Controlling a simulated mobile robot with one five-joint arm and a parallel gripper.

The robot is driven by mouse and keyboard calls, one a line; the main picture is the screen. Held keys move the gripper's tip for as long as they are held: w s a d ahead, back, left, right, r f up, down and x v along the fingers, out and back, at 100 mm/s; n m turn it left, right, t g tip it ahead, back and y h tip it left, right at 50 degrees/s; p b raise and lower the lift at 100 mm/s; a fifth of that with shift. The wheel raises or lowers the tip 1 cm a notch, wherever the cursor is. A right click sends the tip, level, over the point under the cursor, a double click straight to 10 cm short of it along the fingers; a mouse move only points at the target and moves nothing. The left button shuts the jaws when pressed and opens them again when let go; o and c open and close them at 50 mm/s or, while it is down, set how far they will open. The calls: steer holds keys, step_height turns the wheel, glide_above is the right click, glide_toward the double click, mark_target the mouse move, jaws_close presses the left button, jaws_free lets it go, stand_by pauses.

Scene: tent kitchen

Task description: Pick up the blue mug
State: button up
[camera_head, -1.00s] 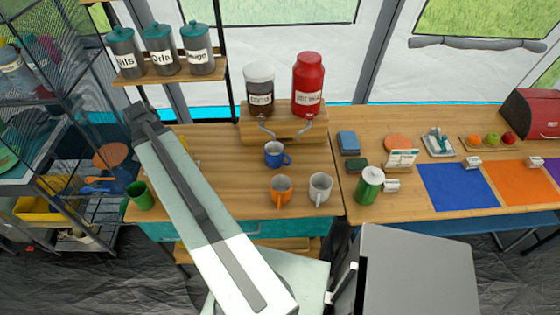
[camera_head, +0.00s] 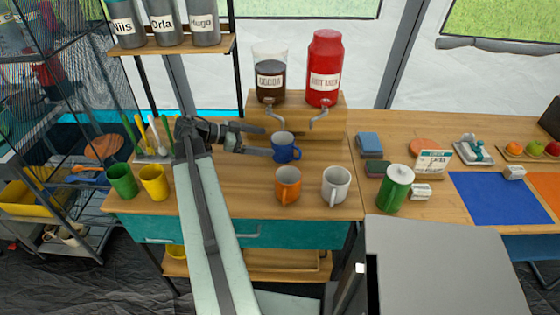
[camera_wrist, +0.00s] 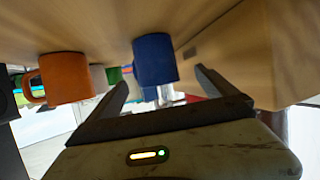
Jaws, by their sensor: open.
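The blue mug (camera_head: 286,148) stands upright on the wooden counter below the dispensers. My gripper (camera_head: 262,141) is open and reaches in from the left, its fingertips close to the mug's left side. In the wrist view, the blue mug (camera_wrist: 155,60) appears between the two fingertips of my gripper (camera_wrist: 163,80), slightly beyond them. I cannot tell whether either finger touches it. The mug's handle is on its right side in the head view.
An orange mug (camera_head: 288,186) and a white mug (camera_head: 336,186) stand in front of the blue mug. The cocoa dispenser (camera_head: 269,78) and red hot milk dispenser (camera_head: 324,72) stand behind. Green (camera_head: 121,181) and yellow (camera_head: 155,183) cups sit at left.

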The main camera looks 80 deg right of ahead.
mark_target(284, 144)
steer(key=shift+b+x, duration=0.5)
steer(key=shift+x, duration=1.1)
steer(key=x, duration=0.1)
steer(key=b+x, duration=0.1)
steer(key=x, duration=0.1)
steer(key=b+x, duration=0.1)
steer(key=shift+s+a+f, duration=0.25)
steer(key=shift+s, duration=0.1)
steer(key=shift+s+d, duration=0.15)
steer(key=shift+s, duration=0.15)
steer(key=c, duration=1.8)
steer(key=shift+r, duration=0.15)
